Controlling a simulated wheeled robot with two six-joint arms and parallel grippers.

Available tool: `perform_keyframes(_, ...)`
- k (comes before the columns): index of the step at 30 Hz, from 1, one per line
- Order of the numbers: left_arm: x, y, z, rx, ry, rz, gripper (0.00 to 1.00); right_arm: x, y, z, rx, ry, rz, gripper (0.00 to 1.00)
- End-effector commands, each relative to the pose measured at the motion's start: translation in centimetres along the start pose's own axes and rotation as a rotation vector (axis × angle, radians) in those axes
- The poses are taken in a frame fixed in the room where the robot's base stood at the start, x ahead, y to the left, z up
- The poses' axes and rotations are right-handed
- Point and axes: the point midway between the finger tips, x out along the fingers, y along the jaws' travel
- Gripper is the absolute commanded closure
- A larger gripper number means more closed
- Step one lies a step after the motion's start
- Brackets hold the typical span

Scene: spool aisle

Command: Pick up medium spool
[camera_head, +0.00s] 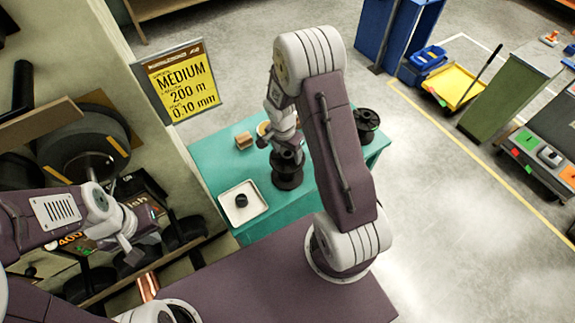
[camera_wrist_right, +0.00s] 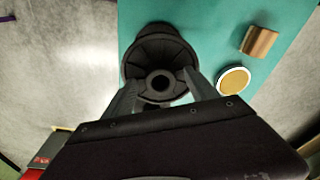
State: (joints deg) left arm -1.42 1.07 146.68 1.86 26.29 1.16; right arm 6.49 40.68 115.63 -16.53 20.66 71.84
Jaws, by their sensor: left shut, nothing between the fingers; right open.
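A black spool (camera_head: 288,178) stands upright on the teal table. My right gripper (camera_head: 287,148) is directly above it, pointing down. In the right wrist view, the same spool (camera_wrist_right: 158,45) shows its round hub and wide flange between the open fingers (camera_wrist_right: 161,88); whether they touch it I cannot tell. Another black spool (camera_head: 366,121) stands at the table's right side, partly hidden by my arm. A small black spool-like piece (camera_head: 241,200) sits in a white tray. My left gripper (camera_head: 132,252) is shut and empty by the shelf at left.
The teal table (camera_head: 217,160) also holds a wooden block (camera_head: 243,140) and a round pale-topped piece (camera_wrist_right: 234,81). The white tray (camera_head: 235,219) is at its near left. A yellow MEDIUM sign (camera_head: 181,85) stands behind. A shelf with large reels (camera_head: 83,150) is at left. Open floor lies right.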

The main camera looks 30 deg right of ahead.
Motion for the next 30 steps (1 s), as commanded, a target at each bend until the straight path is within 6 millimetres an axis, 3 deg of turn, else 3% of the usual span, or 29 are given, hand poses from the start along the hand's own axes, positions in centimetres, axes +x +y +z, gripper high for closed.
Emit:
perform_keyframes(5,0.1,0.0,0.0,0.000,0.000,0.000,1.00,0.1,0.0,0.0,0.001,0.000,-0.001,0.33)
perform_keyframes(12,0.1,0.0,0.0,0.000,0.000,0.000,1.00,0.0,0.0,0.0,0.000,0.000,-0.001,1.00)
perform_keyframes(23,0.1,0.0,0.0,0.000,0.000,0.000,1.00,-0.1,-0.1,-0.1,0.000,0.001,-0.002,1.00)
perform_keyframes(30,1.0,0.0,0.1,0.000,0.000,0.000,1.00,-2.4,-0.2,-0.4,0.003,0.004,-0.006,1.00)
